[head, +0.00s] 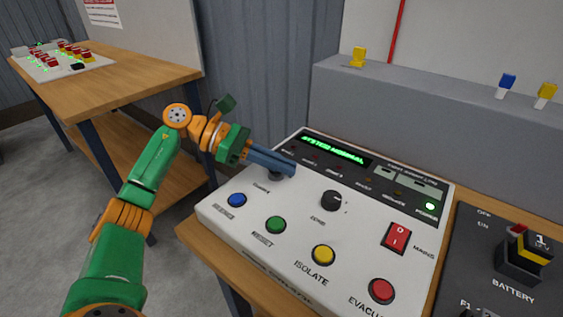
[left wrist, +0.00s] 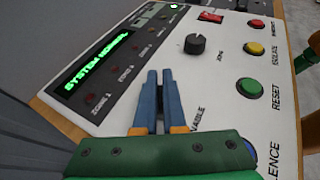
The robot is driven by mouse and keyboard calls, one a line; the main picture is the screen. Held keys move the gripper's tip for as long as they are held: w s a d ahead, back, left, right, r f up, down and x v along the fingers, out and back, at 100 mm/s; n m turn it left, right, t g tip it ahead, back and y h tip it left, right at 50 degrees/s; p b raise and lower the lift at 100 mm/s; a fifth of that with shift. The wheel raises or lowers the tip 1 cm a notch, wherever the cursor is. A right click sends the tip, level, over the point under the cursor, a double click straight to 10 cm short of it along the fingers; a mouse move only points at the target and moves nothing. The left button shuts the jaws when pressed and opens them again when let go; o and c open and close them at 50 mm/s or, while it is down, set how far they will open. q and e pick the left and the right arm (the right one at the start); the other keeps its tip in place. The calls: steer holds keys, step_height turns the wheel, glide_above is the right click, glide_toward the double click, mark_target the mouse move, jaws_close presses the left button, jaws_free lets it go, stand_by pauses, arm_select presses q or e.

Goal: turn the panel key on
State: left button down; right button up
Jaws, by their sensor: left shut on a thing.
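The white control panel (head: 225,218) has a green display (head: 333,150) reading "SYSTEM NORMAL" and also shows in the left wrist view (left wrist: 215,70). My left gripper (head: 290,168) reaches over the panel's upper left corner. Its blue fingers, also in the left wrist view (left wrist: 160,75), are shut at a small dark key switch (head: 276,177) beside a label that seems to read "ENABLE". The fingers hide most of the key, so its turn angle cannot be told.
The panel has a black knob (head: 331,201), blue (head: 236,200), green (head: 275,225), yellow (head: 323,255) and red (head: 381,291) buttons, and a red rocker switch (head: 396,236). A dark battery box (head: 500,265) stands at right. A grey ledge (head: 430,105) rises behind.

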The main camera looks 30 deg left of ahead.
mark_target(251, 173)
arm_select(q)
steer(key=c, duration=1)
jaws_free()
steer(key=v, duration=0.7)
